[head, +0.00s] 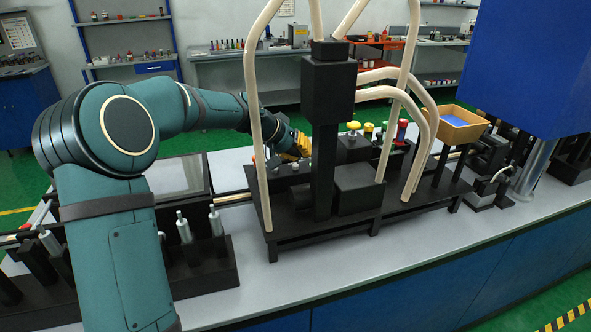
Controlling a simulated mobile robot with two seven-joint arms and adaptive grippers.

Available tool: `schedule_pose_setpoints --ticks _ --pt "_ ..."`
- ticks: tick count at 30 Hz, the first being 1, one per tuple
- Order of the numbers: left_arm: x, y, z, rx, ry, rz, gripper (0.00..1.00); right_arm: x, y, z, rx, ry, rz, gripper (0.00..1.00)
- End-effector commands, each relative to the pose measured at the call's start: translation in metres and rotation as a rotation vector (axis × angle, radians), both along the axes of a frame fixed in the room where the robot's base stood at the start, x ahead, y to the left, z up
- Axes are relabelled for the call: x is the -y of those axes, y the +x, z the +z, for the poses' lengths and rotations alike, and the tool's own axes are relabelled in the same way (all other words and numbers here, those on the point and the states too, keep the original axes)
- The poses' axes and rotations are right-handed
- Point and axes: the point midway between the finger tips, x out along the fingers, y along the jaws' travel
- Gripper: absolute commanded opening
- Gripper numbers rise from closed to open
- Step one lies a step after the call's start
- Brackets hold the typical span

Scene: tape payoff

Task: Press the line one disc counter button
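My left arm comes in from the left and reaches behind a black machine with pale bent tubes. My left gripper (291,140) is at the far side of the machine, beside its black post (326,130). The post and a tube partly hide it, and its fingers are too small to read. Several small knobs or buttons stand right of the post: a yellow one (353,126), another yellow one (368,128) and a red one (402,126). I cannot tell which of them, if any, is the line one disc counter button. My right gripper is not in view.
The pale tubes (251,110) rise around the black machine (358,190). A yellow bin with blue inside (457,137) stands to the right. A large blue housing (535,70) is at the far right. The front of the grey bench (400,255) is clear.

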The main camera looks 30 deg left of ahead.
Motion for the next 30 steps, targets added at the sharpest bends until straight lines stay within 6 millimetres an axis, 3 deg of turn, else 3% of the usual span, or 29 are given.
schedule_pose_setpoints --ticks 4,5,6,30 --pt "0.0 0.0001 0.0009 0.0 0.0 0.0 0.0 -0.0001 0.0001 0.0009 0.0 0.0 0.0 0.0" --pt "0.0 0.0001 0.0009 0.0 0.0 0.0 0.05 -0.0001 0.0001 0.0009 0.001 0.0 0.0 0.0" --pt "0.0 0.0001 0.0009 0.0 0.0 0.0 0.0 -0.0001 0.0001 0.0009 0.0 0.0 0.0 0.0" --pt "0.0001 0.0 0.0008 0.0 0.0 0.0 0.0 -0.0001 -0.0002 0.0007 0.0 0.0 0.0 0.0"
